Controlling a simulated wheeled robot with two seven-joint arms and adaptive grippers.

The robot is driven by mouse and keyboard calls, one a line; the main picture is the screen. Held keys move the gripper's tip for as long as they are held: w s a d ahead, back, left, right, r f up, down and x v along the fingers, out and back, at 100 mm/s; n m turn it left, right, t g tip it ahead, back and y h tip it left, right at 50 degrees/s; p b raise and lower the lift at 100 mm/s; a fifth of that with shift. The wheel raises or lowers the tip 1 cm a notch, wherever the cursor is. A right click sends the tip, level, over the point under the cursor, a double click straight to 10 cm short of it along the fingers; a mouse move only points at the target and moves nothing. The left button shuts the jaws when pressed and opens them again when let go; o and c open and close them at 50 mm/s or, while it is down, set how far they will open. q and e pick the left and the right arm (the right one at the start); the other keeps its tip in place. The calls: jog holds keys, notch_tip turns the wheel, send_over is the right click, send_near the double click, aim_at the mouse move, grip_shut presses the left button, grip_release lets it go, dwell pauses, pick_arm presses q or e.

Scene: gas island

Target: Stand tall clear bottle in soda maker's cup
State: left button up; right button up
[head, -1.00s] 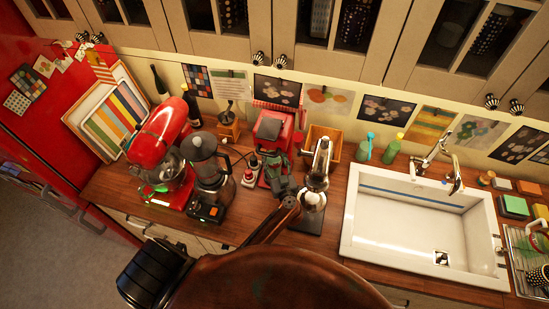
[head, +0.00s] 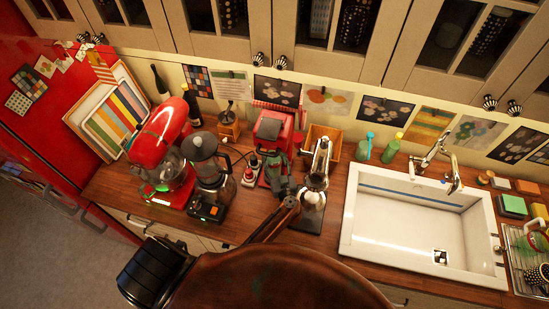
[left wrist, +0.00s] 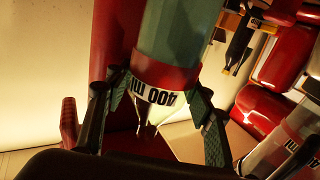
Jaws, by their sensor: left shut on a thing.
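The red soda maker (head: 272,128) stands against the back wall in the head view. My left gripper (head: 287,192) is at its front. In the left wrist view a clear bottle part with a white "400 ml" label (left wrist: 157,97) sits between the fingers of my left gripper (left wrist: 155,125), which is shut on it. Directly above it in that picture are a red ring (left wrist: 165,72) and a grey-green cylinder (left wrist: 178,35). The rest of the bottle is hidden, so I cannot tell how it is seated. My right gripper is not in view.
A blender (head: 208,170) and a red stand mixer (head: 162,140) stand left of the soda maker. A chrome appliance (head: 321,158) is close on its right, then the white sink (head: 350,225). A clear vessel (left wrist: 285,145) is at lower right in the left wrist view.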

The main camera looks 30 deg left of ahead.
aim_at(276, 167)
pick_arm(q)
jog(key=shift+f+p, duration=0.35)
jog(key=shift+f, duration=0.1)
dwell(1.1)
jog(key=shift+f+p, duration=0.3)
jog(key=shift+f, duration=0.55)
dwell(1.4)
jog(key=o, duration=1.9)
jog(key=shift+f, duration=0.1)
jog(key=shift+f, duration=0.1)
